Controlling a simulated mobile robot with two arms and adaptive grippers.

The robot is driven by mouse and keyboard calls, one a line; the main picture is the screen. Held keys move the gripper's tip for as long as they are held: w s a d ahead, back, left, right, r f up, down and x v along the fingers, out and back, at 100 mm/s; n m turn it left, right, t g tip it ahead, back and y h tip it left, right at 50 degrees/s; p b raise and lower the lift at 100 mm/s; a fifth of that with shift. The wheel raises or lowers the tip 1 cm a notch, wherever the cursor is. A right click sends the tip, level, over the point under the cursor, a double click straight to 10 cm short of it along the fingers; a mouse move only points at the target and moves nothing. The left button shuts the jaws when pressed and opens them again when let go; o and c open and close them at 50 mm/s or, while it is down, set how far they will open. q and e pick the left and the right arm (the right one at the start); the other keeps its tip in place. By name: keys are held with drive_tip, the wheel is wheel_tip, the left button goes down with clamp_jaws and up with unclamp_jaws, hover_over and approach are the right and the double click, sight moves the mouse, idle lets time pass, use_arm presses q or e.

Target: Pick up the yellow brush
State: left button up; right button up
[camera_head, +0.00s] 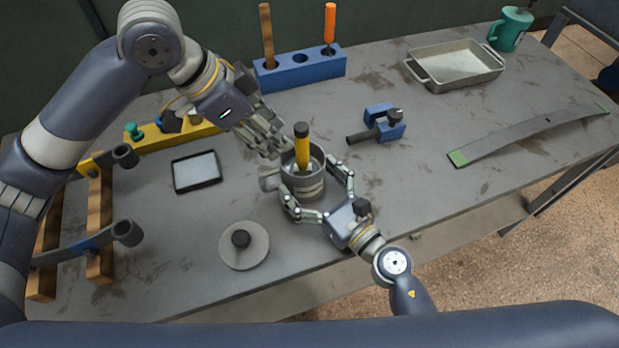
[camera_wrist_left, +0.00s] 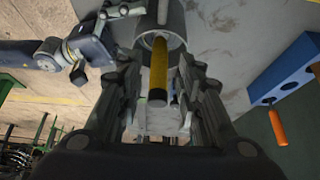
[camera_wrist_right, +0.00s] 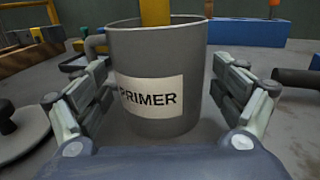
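The yellow brush (camera_head: 302,148) has a yellow handle with a black end and stands upright in a grey mug (camera_head: 303,184). The mug has a handle on its left and a white PRIMER label, seen in the right wrist view (camera_wrist_right: 150,95). My left gripper (camera_head: 279,150) is open just beside the brush handle; in the left wrist view the brush (camera_wrist_left: 158,75) lies between its spread fingers, with a gap on each side. My right gripper (camera_head: 318,195) has its fingers spread on both sides of the mug. The brush's lower end is hidden in the mug.
A blue block (camera_head: 300,70) holding tools stands behind. A blue clamp-like tool (camera_head: 383,125) lies right of the mug. A black-framed tray (camera_head: 196,171) and a round lid (camera_head: 244,246) lie to the left. A metal tray (camera_head: 455,66) and leaf spring (camera_head: 530,135) are at right.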

use_arm(q)
drive_tip(key=shift+c, duration=0.3)
use_arm(e)
drive_tip(key=c, duration=0.9)
use_arm(q)
drive_tip(key=m+g+y, duration=0.1)
drive_tip(key=g+y, duration=0.1)
drive_tip(key=y, duration=0.3)
approach(302, 153)
drive_tip(key=shift+w+d+f, duration=0.1)
drive_tip(key=shift+w+d, duration=0.05)
drive_tip(key=shift+w, duration=0.1)
use_arm(e)
drive_tip(key=shift+d, duration=0.1)
use_arm(q)
drive_tip(key=shift+w+d, duration=0.1)
drive_tip(key=shift+w, duration=0.15)
drive_tip(key=shift+y, duration=0.3)
drive_tip(key=f, duration=1.1)
drive_tip(key=shift+w+f, duration=0.2)
drive_tip(key=shift+f, duration=0.15)
